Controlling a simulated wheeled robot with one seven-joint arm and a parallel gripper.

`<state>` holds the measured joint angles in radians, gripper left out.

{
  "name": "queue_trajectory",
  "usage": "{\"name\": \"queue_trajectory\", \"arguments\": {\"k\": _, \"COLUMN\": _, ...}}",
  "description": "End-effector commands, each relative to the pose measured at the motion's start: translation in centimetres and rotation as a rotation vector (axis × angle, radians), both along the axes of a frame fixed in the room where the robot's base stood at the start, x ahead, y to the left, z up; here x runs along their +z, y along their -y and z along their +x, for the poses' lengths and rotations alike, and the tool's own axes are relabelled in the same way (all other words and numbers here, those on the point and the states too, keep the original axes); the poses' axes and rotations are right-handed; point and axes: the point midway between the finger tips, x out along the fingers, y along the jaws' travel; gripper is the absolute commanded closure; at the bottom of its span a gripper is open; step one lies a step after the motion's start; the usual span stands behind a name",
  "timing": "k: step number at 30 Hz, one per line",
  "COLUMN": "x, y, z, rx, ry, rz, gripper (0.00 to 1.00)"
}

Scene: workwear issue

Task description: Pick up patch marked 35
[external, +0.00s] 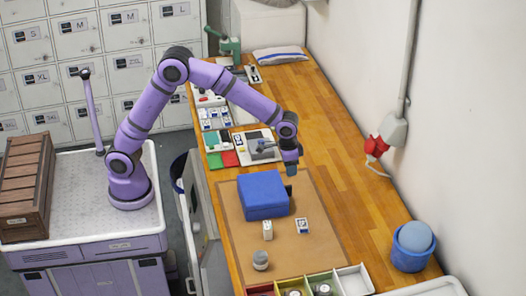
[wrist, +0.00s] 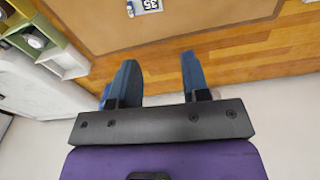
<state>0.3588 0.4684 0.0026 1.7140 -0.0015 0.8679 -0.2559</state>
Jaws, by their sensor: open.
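The patch marked 35 (wrist: 150,5) shows at the top edge of the wrist view, white with a dark number block, partly cut off. In the external view a small white piece with dark print (external: 302,226) lies on the brown mat (external: 240,245), probably this patch; its number is too small to read. My gripper (external: 291,170) is above the bench, beyond that piece and beside the blue box. In the wrist view my gripper (wrist: 158,62) is open, with nothing between its two blue fingers.
A blue box (external: 263,194) stands on the mat. A small white block (external: 268,230) and a grey round item (external: 260,260) are nearby. A divided tray (external: 352,280) is at the front. A blue tub (external: 410,255) stands right; the bench between is clear.

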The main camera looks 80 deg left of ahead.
Motion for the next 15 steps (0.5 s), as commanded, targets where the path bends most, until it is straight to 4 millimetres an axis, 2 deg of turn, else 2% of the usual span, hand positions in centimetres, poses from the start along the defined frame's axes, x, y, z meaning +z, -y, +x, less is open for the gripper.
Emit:
{"name": "queue_trajectory", "arguments": {"k": 1, "x": -1.9, "y": 1.3, "z": 0.8, "rx": -0.005, "ry": -0.016, "rz": 0.005, "gripper": 0.57}}
{"name": "queue_trajectory", "arguments": {"k": 3, "x": -4.2, "y": 2.8, "z": 1.7, "rx": -0.011, "ry": -0.033, "rz": 0.011, "gripper": 0.57}}
{"name": "queue_trajectory", "arguments": {"k": 9, "x": -10.1, "y": 6.4, "z": 3.5, "rx": -0.021, "ry": -0.070, "rz": 0.026, "gripper": 0.57}}
{"name": "queue_trajectory", "arguments": {"k": 12, "x": -11.8, "y": 7.5, "z": 3.8, "rx": -0.023, "ry": -0.080, "rz": 0.030, "gripper": 0.57}}
{"name": "queue_trajectory", "arguments": {"k": 15, "x": -12.7, "y": 8.0, "z": 4.0, "rx": -0.024, "ry": -0.084, "rz": 0.033, "gripper": 0.57}}
